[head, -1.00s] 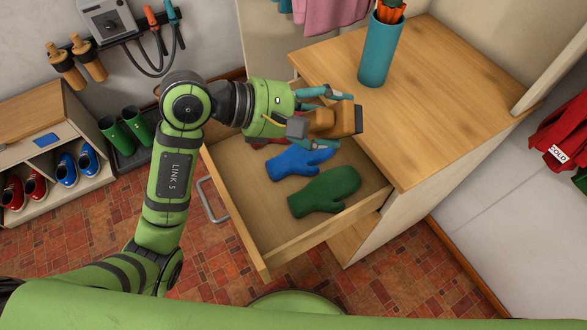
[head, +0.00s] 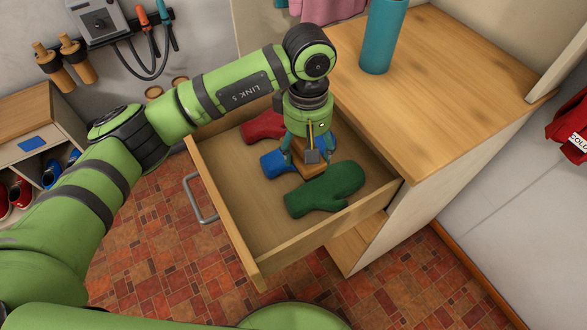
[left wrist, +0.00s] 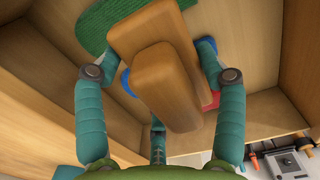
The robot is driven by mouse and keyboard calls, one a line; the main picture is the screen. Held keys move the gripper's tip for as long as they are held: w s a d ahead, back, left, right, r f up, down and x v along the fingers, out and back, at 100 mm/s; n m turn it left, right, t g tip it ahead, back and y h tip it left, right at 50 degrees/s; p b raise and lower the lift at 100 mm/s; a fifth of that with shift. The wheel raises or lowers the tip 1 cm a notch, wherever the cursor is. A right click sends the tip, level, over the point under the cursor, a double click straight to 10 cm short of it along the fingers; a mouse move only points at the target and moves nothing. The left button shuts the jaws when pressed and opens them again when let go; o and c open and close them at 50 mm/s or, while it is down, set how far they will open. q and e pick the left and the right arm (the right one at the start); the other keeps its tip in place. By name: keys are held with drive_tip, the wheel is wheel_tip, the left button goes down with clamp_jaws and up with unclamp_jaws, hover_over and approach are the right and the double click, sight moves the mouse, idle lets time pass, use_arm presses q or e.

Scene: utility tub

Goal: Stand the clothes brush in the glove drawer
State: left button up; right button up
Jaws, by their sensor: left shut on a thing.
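The brown wooden clothes brush (left wrist: 168,85) is between the teal fingers of my left gripper (left wrist: 160,75) in the left wrist view. In the head view my left gripper (head: 309,140) points down into the open glove drawer (head: 240,185), shut on the brush (head: 299,165), which is mostly hidden. The brush is over or among the gloves; I cannot tell whether it touches the drawer floor. A blue glove (head: 274,163) is partly hidden behind it, a green mitten (head: 325,191) lies in front, and a red glove (head: 262,127) lies farther back. My right gripper is not in view.
A teal holder (head: 382,38) stands on the wooden cabinet top (head: 440,80), right of my arm. The drawer's front side has bare floor.

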use_arm(q)
drive_tip(key=p, duration=0.4)
hover_over(254, 195)
wheel_tip(254, 195, down, 6)
drive_tip(key=shift+w+d+f, duration=0.1)
drive_tip(key=shift+w+f, duration=0.05)
drive_tip(key=shift+f, duration=0.3)
drive_tip(key=shift+a+f, duration=0.2)
drive_tip(key=shift+f, duration=0.15)
wheel_tip(254, 195, down, 3)
drive_tip(key=shift+f, duration=0.2)
drive_tip(key=o, duration=1.3)
drive_tip(key=shift+o, duration=0.2)
